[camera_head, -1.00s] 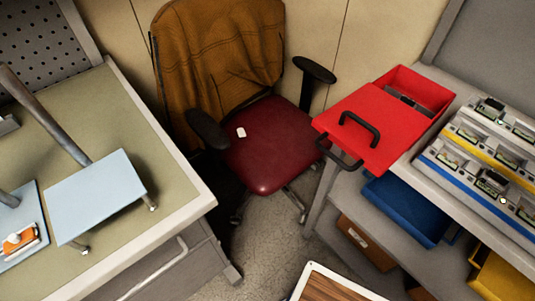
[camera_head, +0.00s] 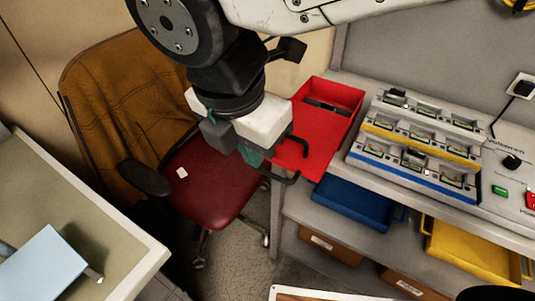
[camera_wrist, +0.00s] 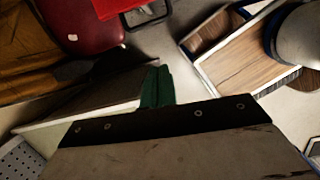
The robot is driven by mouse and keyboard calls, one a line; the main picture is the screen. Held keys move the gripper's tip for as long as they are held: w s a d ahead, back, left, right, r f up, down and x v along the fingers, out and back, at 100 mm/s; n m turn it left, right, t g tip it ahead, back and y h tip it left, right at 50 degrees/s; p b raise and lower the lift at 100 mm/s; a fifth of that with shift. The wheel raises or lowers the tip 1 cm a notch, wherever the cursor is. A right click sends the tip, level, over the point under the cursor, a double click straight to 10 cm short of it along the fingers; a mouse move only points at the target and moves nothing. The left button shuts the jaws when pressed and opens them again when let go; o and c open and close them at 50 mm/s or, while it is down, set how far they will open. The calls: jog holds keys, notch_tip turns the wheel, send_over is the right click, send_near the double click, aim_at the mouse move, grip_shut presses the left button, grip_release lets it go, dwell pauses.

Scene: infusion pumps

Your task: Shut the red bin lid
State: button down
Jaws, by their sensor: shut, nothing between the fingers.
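The red bin (camera_head: 340,95) stands on the corner of the grey bench at centre right in the head view. Its red lid (camera_head: 312,150) covers the near part, and the far part shows an open gap with something dark inside. A black handle on the lid (camera_head: 298,142) and another at the near edge are partly hidden by my gripper. My gripper (camera_head: 250,156), with green fingers, is shut and empty, just left of the lid; I cannot tell whether it touches. In the wrist view the green fingers (camera_wrist: 155,87) are together, with the red bin (camera_wrist: 118,8) at the top edge.
A grey rack of devices (camera_head: 415,140) stands right of the bin. A blue bin (camera_head: 350,203) and a yellow bin (camera_head: 465,250) are on the shelf below. A red-seated chair (camera_head: 205,190) stands left of the bench. A table (camera_head: 95,240) is at lower left.

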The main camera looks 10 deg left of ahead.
aim_at(264, 173)
jog(key=shift+n, duration=0.5)
jog(key=shift+w+r+x, duration=0.1)
jog(key=shift+w+x, duration=0.3)
jog(key=shift+x, duration=1.5)
jog(key=shift+w+r+x, duration=0.1)
jog(key=shift+w+x, duration=0.35)
jog(key=shift+x, duration=1.5)
jog(key=shift+w+r+x, duration=0.1)
jog(key=shift+w+x, duration=0.3)
jog(key=shift+x, duration=1.5)
jog(key=shift+a, duration=0.1)
